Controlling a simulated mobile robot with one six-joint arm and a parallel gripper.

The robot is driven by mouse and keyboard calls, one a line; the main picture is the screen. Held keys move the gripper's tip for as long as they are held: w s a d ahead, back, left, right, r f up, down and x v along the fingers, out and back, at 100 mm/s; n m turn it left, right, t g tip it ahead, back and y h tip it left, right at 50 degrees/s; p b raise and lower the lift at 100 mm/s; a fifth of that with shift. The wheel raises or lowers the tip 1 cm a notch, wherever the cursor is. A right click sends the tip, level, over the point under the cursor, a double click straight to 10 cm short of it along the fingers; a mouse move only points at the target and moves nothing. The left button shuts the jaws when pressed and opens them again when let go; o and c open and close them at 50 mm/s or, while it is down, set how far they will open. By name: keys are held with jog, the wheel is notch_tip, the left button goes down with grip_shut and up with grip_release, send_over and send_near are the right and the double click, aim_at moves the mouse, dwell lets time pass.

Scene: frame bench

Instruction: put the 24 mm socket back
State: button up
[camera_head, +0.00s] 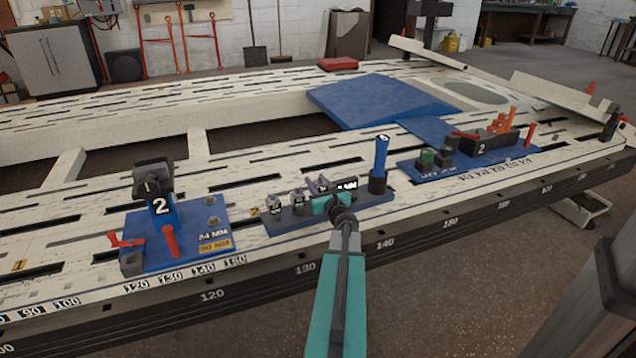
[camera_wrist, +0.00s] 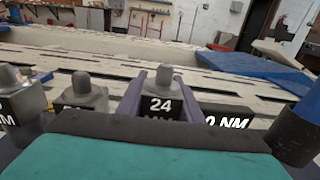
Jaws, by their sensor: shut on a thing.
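The 24 mm socket (camera_wrist: 162,103) is a grey metal piece with a black "24 MM" label, upright between the two purple-grey fingers of my gripper (camera_wrist: 160,92). My gripper is shut on it. In the head view my gripper (camera_head: 323,186) is over the dark socket rack (camera_head: 285,222), and the socket is hard to make out there. The socket stands in line with two other sockets (camera_wrist: 82,92) to its left. Its lower end is hidden behind my teal wrist part, so I cannot tell whether it is seated in the rack.
A blue-handled tool (camera_head: 380,160) stands upright at the rack's right end. A blue plate (camera_head: 190,235) marked "24 MM 90 NM" lies to the left with a "2" block. Another blue plate (camera_head: 430,172) with several parts lies to the right. The slotted bench (camera_head: 265,165) is clear behind the rack.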

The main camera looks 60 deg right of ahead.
jog(key=o, duration=1.2)
jog(key=shift+r, duration=0.15)
jog(key=shift+r+p, duration=0.65)
jog(key=shift+p, duration=0.35)
jog(key=p+v, duration=0.1)
jog(key=v, duration=1.1)
jog(key=shift+f, duration=0.25)
